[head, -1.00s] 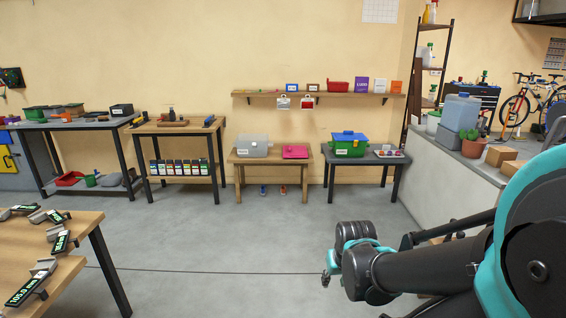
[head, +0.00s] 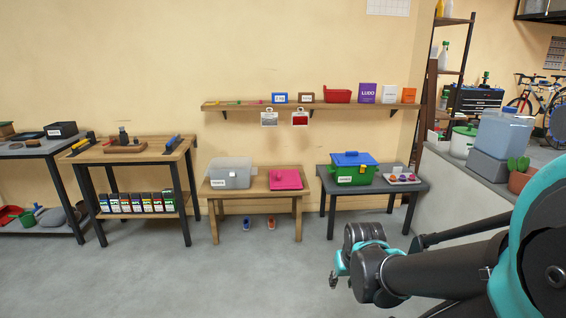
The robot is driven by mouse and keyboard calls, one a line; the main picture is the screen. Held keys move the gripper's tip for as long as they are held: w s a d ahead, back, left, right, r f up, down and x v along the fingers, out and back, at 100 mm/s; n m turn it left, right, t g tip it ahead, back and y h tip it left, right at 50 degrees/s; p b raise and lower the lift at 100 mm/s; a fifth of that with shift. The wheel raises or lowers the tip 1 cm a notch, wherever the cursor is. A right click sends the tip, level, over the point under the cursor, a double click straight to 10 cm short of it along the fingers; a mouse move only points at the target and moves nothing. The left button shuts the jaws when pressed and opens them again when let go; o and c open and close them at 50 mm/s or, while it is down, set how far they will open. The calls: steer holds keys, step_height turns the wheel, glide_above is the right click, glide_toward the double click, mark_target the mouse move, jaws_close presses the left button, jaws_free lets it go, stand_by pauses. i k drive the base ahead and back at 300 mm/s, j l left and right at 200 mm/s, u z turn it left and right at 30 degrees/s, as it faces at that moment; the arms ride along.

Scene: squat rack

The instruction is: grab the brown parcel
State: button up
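A small brown box (head: 306,98) with a white label sits on the wall shelf, between a blue box and a red bin. It is the only brown parcel-like thing I can make out now; I cannot tell for certain that it is the parcel. My gripper (head: 338,276) is at the end of my arm, right of centre and low in the picture. It is over the floor in front of the tables, well apart from the shelf. Its fingers are too small and turned away to show whether they are open.
The wall shelf (head: 240,107) also holds a blue box (head: 279,98), a red bin (head: 337,96) and a purple LUDO box (head: 368,93). Below stand a wooden table (head: 253,193) and a dark table (head: 400,186) with a green toolbox (head: 354,177). The floor (head: 200,280) ahead is clear.

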mark_target(304, 97)
steer(key=i+l, duration=0.15)
steer(key=i, duration=0.45)
steer(key=i+l, duration=0.15)
steer(key=i, duration=0.45)
steer(key=i+l, duration=0.15)
steer(key=i, duration=0.45)
steer(key=z, duration=0.05)
